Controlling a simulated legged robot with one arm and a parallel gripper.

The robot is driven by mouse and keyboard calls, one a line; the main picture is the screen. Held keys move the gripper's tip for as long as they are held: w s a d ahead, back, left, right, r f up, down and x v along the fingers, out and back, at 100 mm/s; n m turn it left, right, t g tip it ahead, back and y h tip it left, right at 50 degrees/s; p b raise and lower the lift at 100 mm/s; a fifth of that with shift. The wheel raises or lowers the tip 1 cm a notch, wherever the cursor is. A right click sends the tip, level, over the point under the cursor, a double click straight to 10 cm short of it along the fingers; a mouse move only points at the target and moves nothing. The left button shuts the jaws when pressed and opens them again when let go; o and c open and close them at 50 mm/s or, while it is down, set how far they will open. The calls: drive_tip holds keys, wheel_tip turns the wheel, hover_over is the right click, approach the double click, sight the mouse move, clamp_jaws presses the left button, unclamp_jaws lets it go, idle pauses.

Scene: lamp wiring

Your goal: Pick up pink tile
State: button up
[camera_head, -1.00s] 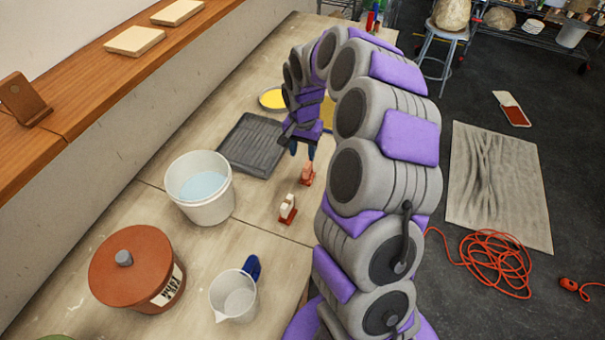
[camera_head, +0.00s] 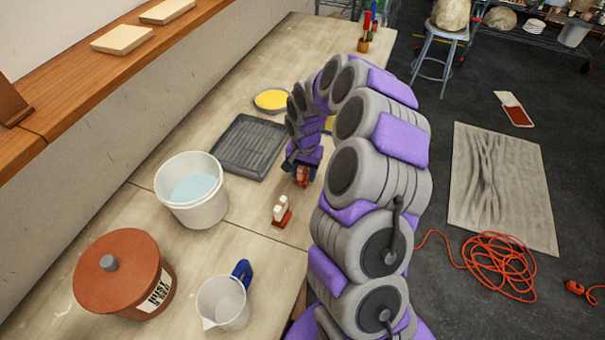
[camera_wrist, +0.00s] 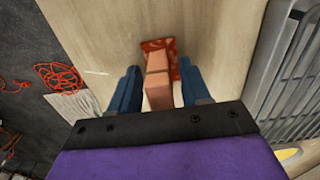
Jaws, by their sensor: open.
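The pink tile (camera_wrist: 157,85) stands in a small red holder (camera_wrist: 160,45) on the table. In the wrist view it sits between the two blue fingers of my gripper (camera_wrist: 157,88), which are apart with a gap on each side of it. In the head view my gripper (camera_head: 301,172) is low over the table around the pink tile (camera_head: 302,176), which is partly hidden by the fingers. My gripper is open and holds nothing.
A second red holder with a whitish tile (camera_head: 281,212) stands nearby. A ribbed grey tray (camera_head: 247,147), a white bucket (camera_head: 191,190), a clear jug (camera_head: 222,302) and a lidded brown pot (camera_head: 123,272) are to the left. The table's right edge is close.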

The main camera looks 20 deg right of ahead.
drive_tip(key=shift+d, duration=0.25)
drive_tip(key=shift+c, duration=0.8)
drive_tip(key=shift+a+r, duration=0.1)
drive_tip(key=shift+a, duration=0.65)
drive_tip(key=c, duration=0.5)
drive_tip(key=shift+a, duration=0.15)
clamp_jaws()
drive_tip(key=shift+d, duration=0.65)
drive_tip(key=shift+d+r, duration=0.1)
